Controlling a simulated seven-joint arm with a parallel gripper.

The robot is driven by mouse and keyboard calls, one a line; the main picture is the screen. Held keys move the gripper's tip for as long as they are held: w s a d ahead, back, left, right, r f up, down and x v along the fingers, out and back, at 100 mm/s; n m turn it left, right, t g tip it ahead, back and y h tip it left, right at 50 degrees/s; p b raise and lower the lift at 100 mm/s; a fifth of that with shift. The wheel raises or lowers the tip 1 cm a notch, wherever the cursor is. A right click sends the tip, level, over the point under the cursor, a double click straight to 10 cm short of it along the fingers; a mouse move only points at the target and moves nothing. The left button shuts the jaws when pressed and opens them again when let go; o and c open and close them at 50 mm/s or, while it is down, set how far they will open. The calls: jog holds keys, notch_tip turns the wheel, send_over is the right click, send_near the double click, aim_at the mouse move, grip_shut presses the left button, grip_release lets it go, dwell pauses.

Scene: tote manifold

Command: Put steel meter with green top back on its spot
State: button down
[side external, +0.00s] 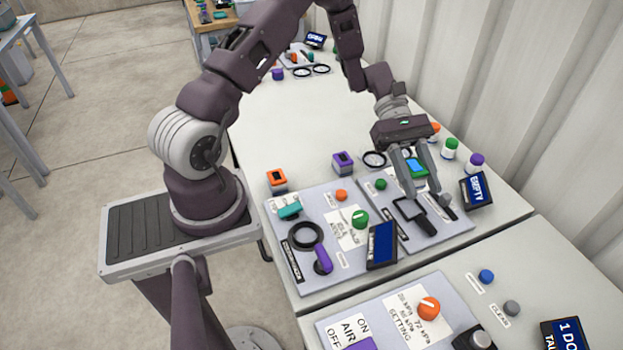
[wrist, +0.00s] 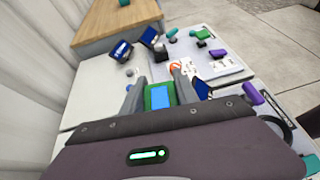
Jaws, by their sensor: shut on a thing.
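The meter with the green top and a blue screen (side external: 416,167) is between the fingers of my gripper (side external: 421,187) in the side view. My gripper is shut on it and holds it above the right part of the grey panel. In the wrist view the meter (wrist: 160,96) shows between the two fingers (wrist: 160,84); its lower body is hidden. A black square outline (side external: 402,205) lies on the panel below the gripper; I cannot tell whether it is the meter's spot.
An orange-topped meter (side external: 277,180) and a purple-topped meter (side external: 343,162) stand behind the panels. A black ring (side external: 374,159) lies near. A sign reading EMPTY (side external: 477,190) and several capped jars (side external: 449,148) stand at the right by the wall. A green knob (side external: 380,185) sits on the panel.

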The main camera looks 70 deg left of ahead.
jog(key=s+f+m+g+y, duration=0.3)
jog(key=s+m+g, duration=0.4)
jog(key=s, duration=0.6)
jog(key=s+a+m+g+y, duration=0.4)
jog(key=s+a+m+y, duration=0.6)
jog(key=w+a+r+m+t+y, duration=0.2)
jog(key=a+m+t+y, duration=0.3)
jog(key=a+m+y, duration=0.65)
jog(key=m+t+y, duration=0.1)
jog(key=m+t, duration=0.5)
jog(key=t, duration=0.1)
send_over(307, 173)
notch_tip(307, 173, down, 2)
notch_tip(307, 173, down, 11)
jog(key=shift+f, duration=0.15)
